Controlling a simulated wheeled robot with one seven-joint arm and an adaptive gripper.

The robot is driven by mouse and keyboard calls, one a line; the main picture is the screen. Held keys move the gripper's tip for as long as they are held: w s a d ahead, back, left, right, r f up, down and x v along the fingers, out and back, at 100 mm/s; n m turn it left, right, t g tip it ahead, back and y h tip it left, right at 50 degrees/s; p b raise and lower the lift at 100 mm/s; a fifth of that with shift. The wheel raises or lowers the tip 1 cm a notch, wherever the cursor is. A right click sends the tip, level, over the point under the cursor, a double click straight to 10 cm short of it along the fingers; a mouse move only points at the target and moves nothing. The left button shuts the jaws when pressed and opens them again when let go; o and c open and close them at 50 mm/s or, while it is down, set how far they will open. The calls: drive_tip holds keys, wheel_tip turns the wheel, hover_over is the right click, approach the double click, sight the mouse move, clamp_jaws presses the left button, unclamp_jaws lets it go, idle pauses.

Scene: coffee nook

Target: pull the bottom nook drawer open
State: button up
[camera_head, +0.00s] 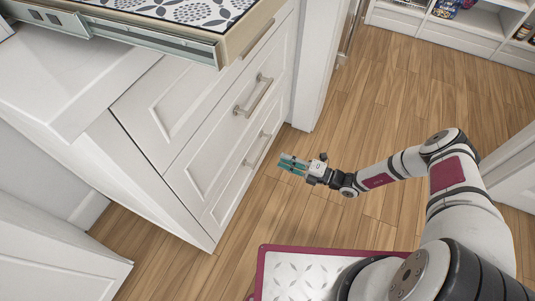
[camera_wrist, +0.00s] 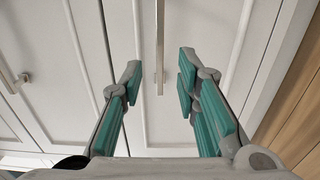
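The bottom nook drawer (camera_head: 226,192) is the lowest white panel front of the cabinet and looks shut, flush with the front above it. Its long metal bar handle (camera_head: 257,149) faces the floor space. My gripper (camera_head: 287,163) is just in front of that handle, with a small gap seen from the head. In the wrist view the handle (camera_wrist: 160,45) runs up the picture, between the lines of my two teal finger pads. My gripper (camera_wrist: 160,80) is open and empty. Whether the handle lies between the fingertips in depth is hard to tell.
Above is another shut drawer with its own handle (camera_head: 253,95), which also shows at left in the wrist view (camera_wrist: 10,82). A pulled-out drawer (camera_head: 236,45) with patterned lining overhangs at the top. Wood floor (camera_head: 380,95) in front is clear; shelves (camera_head: 475,30) stand far off.

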drive_tip(key=b+x, duration=0.1)
drive_tip(key=x, duration=0.6)
drive_tip(key=shift+a, duration=0.3)
drive_tip(key=shift+w, duration=0.1)
clamp_jaws()
